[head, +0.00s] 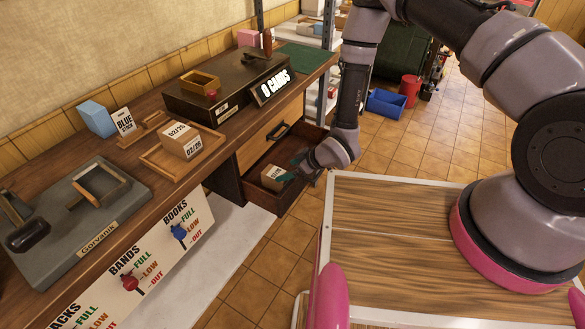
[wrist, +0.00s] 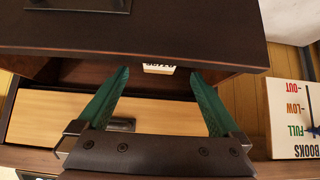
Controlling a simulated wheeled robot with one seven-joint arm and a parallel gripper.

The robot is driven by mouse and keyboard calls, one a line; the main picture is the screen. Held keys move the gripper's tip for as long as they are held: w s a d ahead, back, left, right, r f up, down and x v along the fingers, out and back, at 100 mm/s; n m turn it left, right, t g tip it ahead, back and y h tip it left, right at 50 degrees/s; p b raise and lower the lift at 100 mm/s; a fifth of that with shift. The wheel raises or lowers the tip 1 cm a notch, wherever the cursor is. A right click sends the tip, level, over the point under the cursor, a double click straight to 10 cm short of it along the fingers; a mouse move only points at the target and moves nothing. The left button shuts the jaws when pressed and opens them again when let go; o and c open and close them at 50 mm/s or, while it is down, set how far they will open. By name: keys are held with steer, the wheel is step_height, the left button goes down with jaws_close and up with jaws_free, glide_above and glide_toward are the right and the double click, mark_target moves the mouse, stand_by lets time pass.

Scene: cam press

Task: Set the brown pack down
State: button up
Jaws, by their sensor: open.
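A brown pack (head: 275,174) with a white printed label sits inside the open lower drawer (head: 265,200) of the desk. My gripper (head: 299,166) reaches down at the drawer from the right, its green fingers beside the pack. In the wrist view my gripper (wrist: 158,74) is open, its two green fingers spread wide. A white label on the pack (wrist: 158,68) shows between the fingertips; a broad dark brown surface hides most of the pack. I cannot tell whether either finger touches it.
A wooden tray (head: 150,160) on the desk holds brown dated packs (head: 181,141). The light wood upper drawer (head: 262,142) is above the open one. A wood-topped surface (head: 390,250) lies at right.

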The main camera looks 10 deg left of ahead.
steer(key=shift+v, duration=1)
steer(key=w+d+r+m+t+h, duration=0.15)
steer(key=w+d+r, duration=0.3)
steer(key=r, duration=0.45)
steer(key=w+d+r+m+h, duration=0.1)
steer(key=w+d+r+m, duration=0.1)
steer(key=w+d+r, duration=0.35)
steer(key=w+d+r+m+t+h, duration=0.1)
steer(key=w+d+r+m+h, duration=0.15)
steer(key=w+r, duration=0.65)
steer(key=s+d+r+m+h, duration=0.1)
steer(key=s+d+r+m, duration=0.15)
steer(key=d+r, duration=0.5)
steer(key=s+d+r+m, duration=0.1)
steer(key=s+d+r, duration=0.25)
steer(key=r, duration=0.75)
steer(key=s+d+r+m, duration=0.4)
steer(key=s+r, duration=0.4)
steer(key=s, duration=0.3)
steer(key=s+d+r+m, duration=0.4)
steer(key=s+d+r, duration=0.3)
steer(key=s, duration=0.5)
steer(key=shift+s+d+r+t, duration=0.15)
steer(key=shift+r+t, duration=0.3)
steer(key=shift+r, duration=0.3)
